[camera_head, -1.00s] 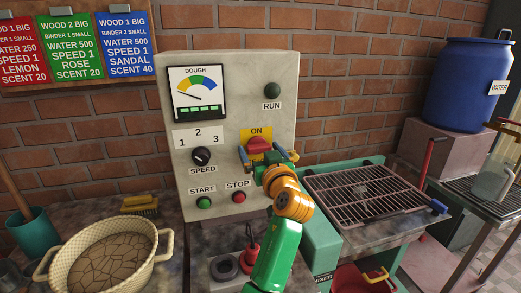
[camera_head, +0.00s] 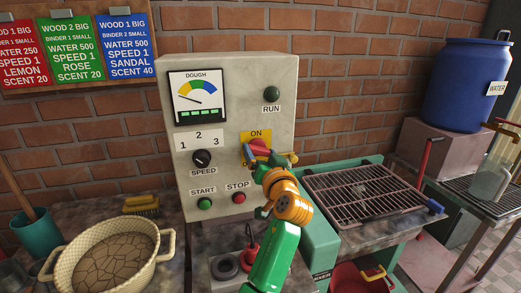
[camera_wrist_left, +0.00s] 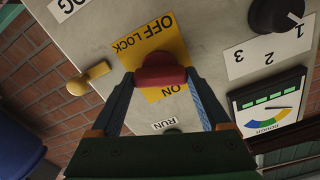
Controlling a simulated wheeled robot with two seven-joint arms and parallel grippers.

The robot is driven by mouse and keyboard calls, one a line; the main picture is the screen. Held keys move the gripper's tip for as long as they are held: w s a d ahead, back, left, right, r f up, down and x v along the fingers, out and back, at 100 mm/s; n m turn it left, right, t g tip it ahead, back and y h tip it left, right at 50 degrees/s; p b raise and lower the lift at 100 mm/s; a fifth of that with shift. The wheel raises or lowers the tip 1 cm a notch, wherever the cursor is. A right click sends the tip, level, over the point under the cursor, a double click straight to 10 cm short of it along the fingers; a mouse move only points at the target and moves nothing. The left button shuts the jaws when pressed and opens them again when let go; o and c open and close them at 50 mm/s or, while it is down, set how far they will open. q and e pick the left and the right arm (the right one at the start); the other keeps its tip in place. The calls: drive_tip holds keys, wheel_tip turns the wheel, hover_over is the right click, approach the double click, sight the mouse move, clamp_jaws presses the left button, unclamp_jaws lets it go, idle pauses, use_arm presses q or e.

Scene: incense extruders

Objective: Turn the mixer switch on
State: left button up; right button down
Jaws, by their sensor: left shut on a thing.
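The mixer switch has a red handle (camera_head: 258,146) on a yellow plate (camera_head: 256,134) marked ON, on the grey control panel (camera_head: 228,110). In the wrist view the plate (camera_wrist_left: 166,38) shows both OFF LOCK and ON, and the red handle (camera_wrist_left: 160,77) sits between my fingers. My left gripper (camera_head: 264,157) is shut on the handle; its fingers lie on either side of it. The handle looks tilted in the head view. The lower part of the plate is hidden behind my gripper. My right gripper is in neither current view.
The panel carries a dough gauge (camera_head: 198,94) with lit green lights, a dark RUN lamp (camera_head: 272,94), a speed knob (camera_head: 202,158), a green start button (camera_head: 205,203) and a red stop button (camera_head: 239,198). A metal grate (camera_head: 365,190) lies to the right.

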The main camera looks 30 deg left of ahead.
use_arm(q)
drive_tip(key=m+p, duration=0.2)
drive_tip(key=m, duration=0.1)
drive_tip(key=shift+r+m, duration=0.15)
drive_tip(key=shift+m, duration=0.25)
drive_tip(key=m+p, duration=0.2)
drive_tip(key=m, duration=0.1)
drive_tip(key=shift+m, duration=0.3)
drive_tip(key=m+p, duration=0.2)
drive_tip(key=m, duration=0.1)
drive_tip(key=shift+f+m+p, duration=0.2)
drive_tip(key=shift+m+p, duration=0.85)
drive_tip(key=shift+m, duration=0.65)
